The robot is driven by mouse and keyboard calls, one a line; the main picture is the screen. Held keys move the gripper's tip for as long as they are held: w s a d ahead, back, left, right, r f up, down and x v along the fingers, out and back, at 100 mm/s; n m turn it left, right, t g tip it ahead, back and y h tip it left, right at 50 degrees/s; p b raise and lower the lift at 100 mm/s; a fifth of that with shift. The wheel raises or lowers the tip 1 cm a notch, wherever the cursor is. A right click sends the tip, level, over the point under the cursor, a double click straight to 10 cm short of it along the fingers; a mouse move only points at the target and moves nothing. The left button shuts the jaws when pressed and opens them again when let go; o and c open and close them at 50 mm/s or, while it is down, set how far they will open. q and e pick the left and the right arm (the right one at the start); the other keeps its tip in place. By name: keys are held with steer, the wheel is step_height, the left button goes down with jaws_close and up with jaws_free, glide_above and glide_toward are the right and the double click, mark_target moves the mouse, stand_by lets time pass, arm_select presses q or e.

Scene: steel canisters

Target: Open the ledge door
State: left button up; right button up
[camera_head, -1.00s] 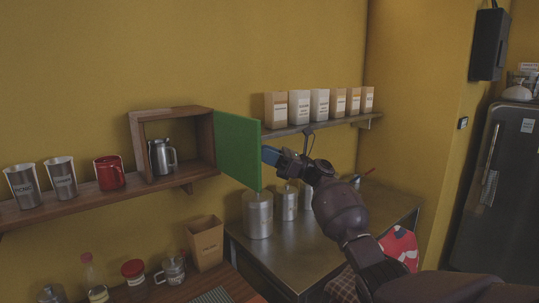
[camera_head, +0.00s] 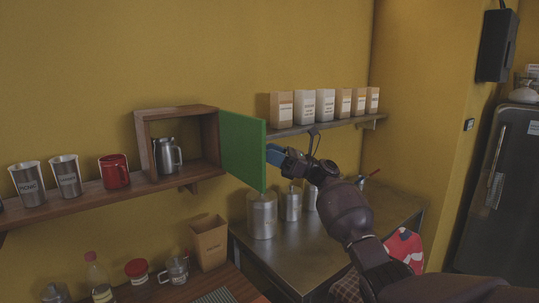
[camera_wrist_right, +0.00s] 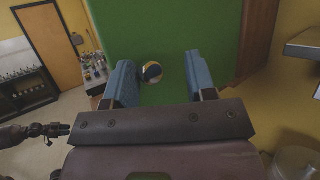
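The green ledge door (camera_head: 242,150) stands swung out from the right edge of a wooden box (camera_head: 177,112) on the wall ledge, so the box front is open. My right gripper (camera_head: 274,154) is at the door's far side, by its free edge. In the right wrist view, its two blue fingers (camera_wrist_right: 158,80) are apart, facing the green door panel (camera_wrist_right: 150,30). A small round knob (camera_wrist_right: 152,72) shows between the fingers, which do not close on it. What looks like my left gripper (camera_wrist_right: 50,131) shows small at the left of that view; its fingers are unclear.
A steel pot (camera_head: 167,156) stands inside the box. A red mug (camera_head: 115,171) and two steel cups stand left of it on the ledge (camera_head: 100,196). Paper bags line a shelf (camera_head: 330,126) behind my right gripper. Steel canisters (camera_head: 262,215) stand on the counter below the door.

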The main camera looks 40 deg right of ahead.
steer(key=b+v, duration=0.1)
steer(key=v, duration=0.9)
stand_by(0.3)
